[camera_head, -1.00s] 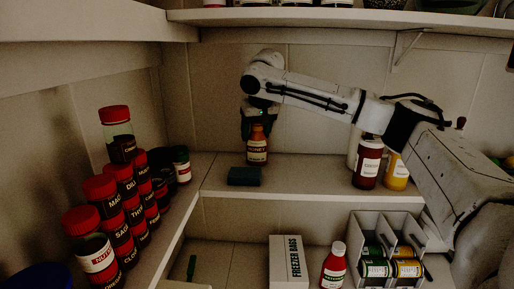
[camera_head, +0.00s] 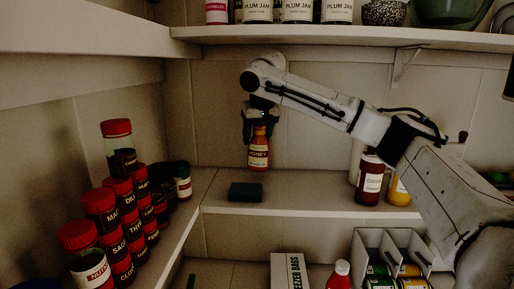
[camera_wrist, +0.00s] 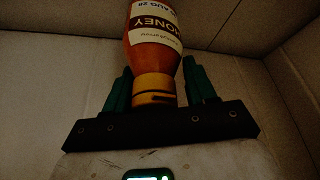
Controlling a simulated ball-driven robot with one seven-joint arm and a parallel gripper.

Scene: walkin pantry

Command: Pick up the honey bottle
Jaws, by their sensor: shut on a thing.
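The honey bottle (camera_head: 258,153) is amber with an orange cap and a pale label reading HONEY. It hangs upright under my gripper (camera_head: 260,122) in the head view, close to the back wall. Its base looks to be at or a little above the middle shelf; the exact gap is hard to tell. In the wrist view the honey bottle (camera_wrist: 152,40) sits between the green fingers of my gripper (camera_wrist: 155,88), which are shut on it around the cap end.
A dark block (camera_head: 245,192) lies on the middle shelf (camera_head: 310,200) just in front. Stacked red-lidded spice jars (camera_head: 118,215) stand at left. A dark red bottle (camera_head: 369,180) stands at right under my arm. Plum jam jars (camera_head: 297,11) stand on the upper shelf.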

